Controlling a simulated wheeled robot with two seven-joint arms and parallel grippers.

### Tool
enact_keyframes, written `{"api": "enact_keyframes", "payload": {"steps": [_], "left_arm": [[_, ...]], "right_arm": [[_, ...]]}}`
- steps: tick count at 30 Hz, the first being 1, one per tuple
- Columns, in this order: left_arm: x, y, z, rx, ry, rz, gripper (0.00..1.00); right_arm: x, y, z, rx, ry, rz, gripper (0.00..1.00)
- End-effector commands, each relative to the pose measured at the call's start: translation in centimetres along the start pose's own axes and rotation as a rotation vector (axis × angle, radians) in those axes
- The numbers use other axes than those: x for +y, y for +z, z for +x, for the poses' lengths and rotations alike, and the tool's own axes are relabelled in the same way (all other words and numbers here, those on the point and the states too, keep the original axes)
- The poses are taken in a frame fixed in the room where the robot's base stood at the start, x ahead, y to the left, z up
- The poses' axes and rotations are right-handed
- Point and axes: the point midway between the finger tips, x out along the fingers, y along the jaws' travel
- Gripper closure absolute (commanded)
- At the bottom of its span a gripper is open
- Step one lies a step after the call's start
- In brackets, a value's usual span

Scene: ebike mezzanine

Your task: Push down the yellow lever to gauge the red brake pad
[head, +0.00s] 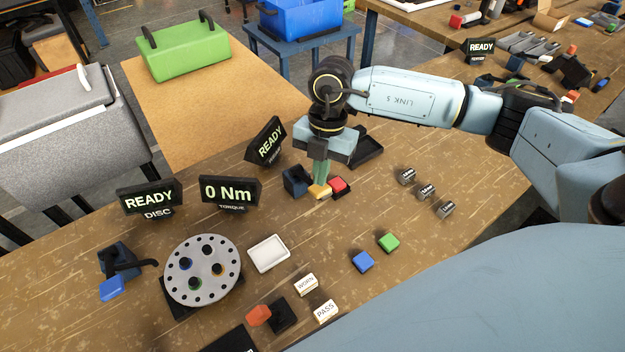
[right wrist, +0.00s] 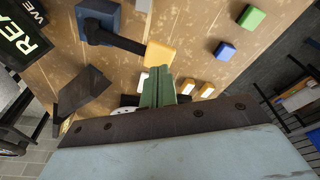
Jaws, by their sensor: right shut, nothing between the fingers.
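The gauge has a dark blue block (head: 296,181) and a yellow lever (head: 319,192) on the workbench. The red brake pad (head: 339,184) sits right beside the lever's yellow end. My right gripper (head: 320,178) points down with its green fingers shut and empty, just above or behind the yellow end; I cannot tell whether they touch. In the right wrist view, the yellow lever end (right wrist: 158,54) on its dark arm lies just beyond the shut fingertips (right wrist: 158,88). The red pad is not visible there. My left gripper is not in view.
A READY sign (head: 267,142) stands behind the gauge, and a black tray (head: 368,151) lies to its right. A blue pad (head: 363,262), a green pad (head: 388,242) and a white tray (head: 268,253) lie nearer. A drilled disc (head: 203,270) is at the left.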

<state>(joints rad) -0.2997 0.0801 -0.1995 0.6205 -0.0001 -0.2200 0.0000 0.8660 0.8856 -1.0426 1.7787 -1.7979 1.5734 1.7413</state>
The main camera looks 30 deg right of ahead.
Motion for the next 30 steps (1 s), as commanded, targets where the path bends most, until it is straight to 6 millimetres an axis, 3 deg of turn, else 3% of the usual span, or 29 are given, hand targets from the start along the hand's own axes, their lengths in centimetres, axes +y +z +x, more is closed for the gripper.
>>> {"api": "enact_keyframes", "payload": {"steps": [30], "left_arm": [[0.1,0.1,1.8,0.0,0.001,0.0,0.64]], "right_arm": [[0.0,0.5,2.6,0.0,0.0,0.0,1.0]]}}
